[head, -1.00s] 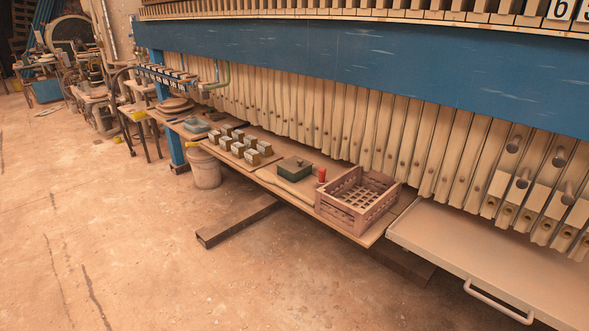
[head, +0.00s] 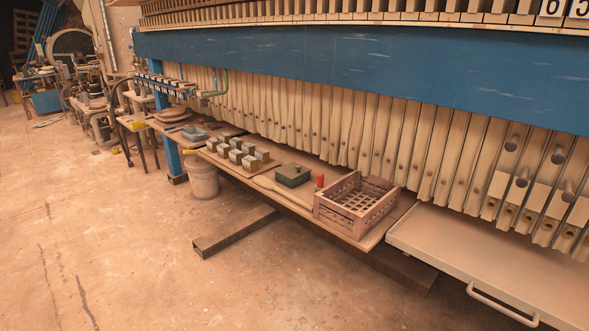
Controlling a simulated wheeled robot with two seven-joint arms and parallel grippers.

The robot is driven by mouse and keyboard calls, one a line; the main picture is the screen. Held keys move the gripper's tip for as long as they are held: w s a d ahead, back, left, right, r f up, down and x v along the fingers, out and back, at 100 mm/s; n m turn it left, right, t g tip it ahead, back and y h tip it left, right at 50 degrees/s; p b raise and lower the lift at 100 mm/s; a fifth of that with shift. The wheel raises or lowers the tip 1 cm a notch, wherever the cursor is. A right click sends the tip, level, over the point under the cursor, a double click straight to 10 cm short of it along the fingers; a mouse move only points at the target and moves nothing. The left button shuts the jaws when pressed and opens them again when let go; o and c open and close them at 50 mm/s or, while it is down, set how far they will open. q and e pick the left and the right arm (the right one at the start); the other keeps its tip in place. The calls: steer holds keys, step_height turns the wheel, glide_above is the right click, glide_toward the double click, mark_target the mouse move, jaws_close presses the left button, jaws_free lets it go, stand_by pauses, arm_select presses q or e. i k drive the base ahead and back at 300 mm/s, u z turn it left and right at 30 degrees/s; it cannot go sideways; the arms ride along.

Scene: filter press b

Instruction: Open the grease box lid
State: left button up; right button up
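A small dark green box (head: 292,175), which looks like the grease box, sits on the wooden shelf along the press. Its top looks covered, with a small dark knob, so the lid appears closed. It stands between a group of metal blocks on its left and a crate on its right. Neither of my grippers shows in the head view, and nothing touches the box.
A slatted crate (head: 356,204) and a red-topped item (head: 320,181) stand right of the box. Several metal blocks (head: 236,150) stand left. A bucket (head: 203,180) and a beam (head: 235,232) are on the floor. A pale tray with a handle (head: 480,250) juts out at right. Open floor lies in front.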

mark_target(292, 171)
steer(key=u, duration=0.15)
steer(key=i, duration=1.7)
steer(key=u, duration=0.1)
